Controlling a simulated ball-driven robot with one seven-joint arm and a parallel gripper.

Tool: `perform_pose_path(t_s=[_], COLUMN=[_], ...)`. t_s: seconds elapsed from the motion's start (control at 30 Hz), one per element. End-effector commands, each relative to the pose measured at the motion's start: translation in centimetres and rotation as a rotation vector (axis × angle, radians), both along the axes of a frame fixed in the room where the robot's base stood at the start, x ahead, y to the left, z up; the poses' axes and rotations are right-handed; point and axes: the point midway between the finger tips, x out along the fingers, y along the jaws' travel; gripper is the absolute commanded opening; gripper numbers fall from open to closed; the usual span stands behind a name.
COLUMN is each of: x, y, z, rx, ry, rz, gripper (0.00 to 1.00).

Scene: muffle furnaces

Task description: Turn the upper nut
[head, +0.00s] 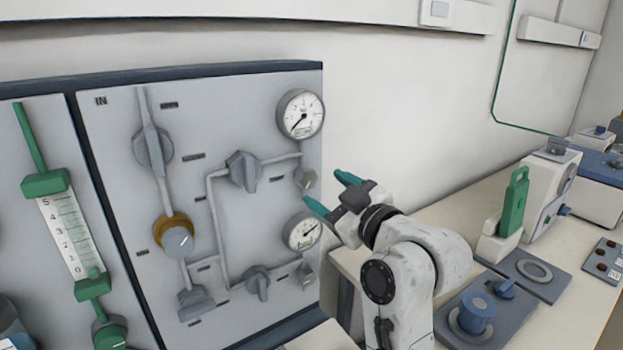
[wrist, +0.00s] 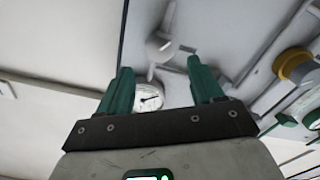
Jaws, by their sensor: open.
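The upper nut (head: 306,180) is a small grey hexagonal fitting on the right side of the grey panel, just below the upper gauge (head: 300,113). My gripper (head: 326,188) is open and empty, with two green fingers. Its fingers reach toward the panel's right edge near the nut, one tip low and one to the right of it. I cannot tell whether a finger touches it. In the wrist view, the open fingers (wrist: 163,85) show a round white gauge (wrist: 148,97) between them. A grey fitting (wrist: 160,47) lies beyond the tips; I cannot tell which one it is.
A lower gauge (head: 302,231) and a lower nut (head: 305,275) sit below. Grey valve knobs (head: 243,171) and a brass-ringed knob (head: 174,238) stick out of the panel. A bench with a green-handled device (head: 513,202) and blue knob (head: 477,312) lies right of my arm.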

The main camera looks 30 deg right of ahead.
Motion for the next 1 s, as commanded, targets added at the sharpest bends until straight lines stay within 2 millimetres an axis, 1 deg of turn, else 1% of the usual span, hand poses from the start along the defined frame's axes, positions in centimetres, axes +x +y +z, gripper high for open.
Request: perform_pose_path(t_s=[0.03,0.1,0.3,0.5,0.77,1.0], x=[1.0,2.3,4.9,6.0,6.0,6.0], y=[0.1,0.1,0.0,0.1,0.0,0.0], z=[0.2,0.1,0.1,0.0,-0.1,-0.1], rx=[0.003,0.002,0.002,0.001,0.001,0.001], ry=[0.000,0.001,0.001,0.002,0.001,0.001], rz=[0.002,0.002,0.000,0.001,0.000,0.000], gripper=[0.66,0.66,0.66,0.66,0.66,0.43])
